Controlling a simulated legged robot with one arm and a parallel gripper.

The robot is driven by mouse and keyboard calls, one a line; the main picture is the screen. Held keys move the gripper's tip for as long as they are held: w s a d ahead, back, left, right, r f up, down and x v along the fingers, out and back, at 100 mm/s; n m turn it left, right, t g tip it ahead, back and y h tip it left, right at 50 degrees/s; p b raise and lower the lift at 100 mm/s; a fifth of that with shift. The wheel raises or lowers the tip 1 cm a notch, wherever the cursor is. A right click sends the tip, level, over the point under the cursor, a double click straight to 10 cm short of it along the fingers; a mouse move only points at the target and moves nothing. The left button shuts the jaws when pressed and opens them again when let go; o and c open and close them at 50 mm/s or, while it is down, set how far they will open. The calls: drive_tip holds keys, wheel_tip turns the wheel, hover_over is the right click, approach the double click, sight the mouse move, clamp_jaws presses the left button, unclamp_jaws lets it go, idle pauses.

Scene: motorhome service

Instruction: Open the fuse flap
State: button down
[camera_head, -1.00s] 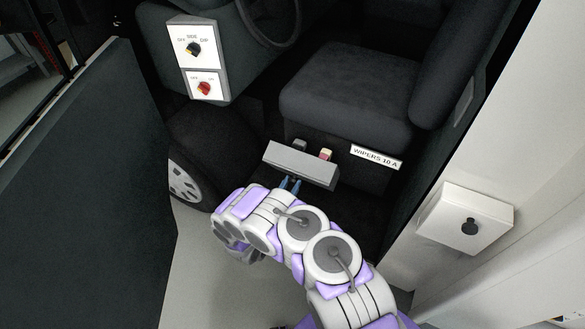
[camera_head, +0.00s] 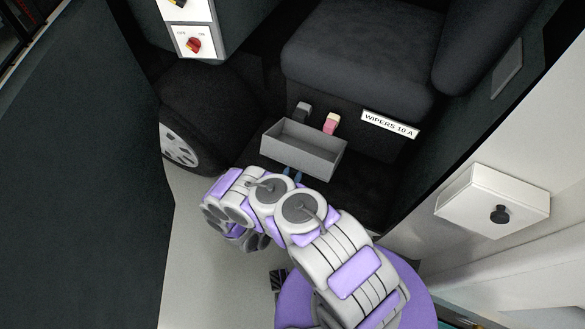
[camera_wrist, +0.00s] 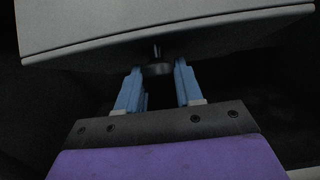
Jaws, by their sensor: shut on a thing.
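The fuse flap (camera_head: 318,165) is a grey, tray-like panel with raised walls at the base of the seat. It is tipped out towards me, and its hollow inside shows in the head view. In the wrist view its smooth grey face (camera_wrist: 90,28) fills the top. In the head view my gripper (camera_head: 292,173) is at the flap's lower front edge, partly hidden by my arm.
Behind the flap are a dark grey fuse (camera_head: 302,111) and a pink fuse (camera_head: 332,123), beside a "WIPERS 10 A" label (camera_head: 389,124). The seat (camera_head: 355,65) is above. A dark door panel (camera_head: 80,170) stands left, and a white box with a knob (camera_head: 492,203) is right.

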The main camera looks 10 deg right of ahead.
drive_tip(key=shift+w+f, duration=0.15)
drive_tip(key=shift+f, duration=0.45)
drive_tip(key=shift+f+t+h+b, duration=0.1)
drive_tip(key=shift+t+h+b, duration=0.2)
drive_tip(key=shift+t, duration=0.1)
drive_tip(key=c, duration=0.8)
unclamp_jaws()
drive_tip(key=shift+o, duration=0.2)
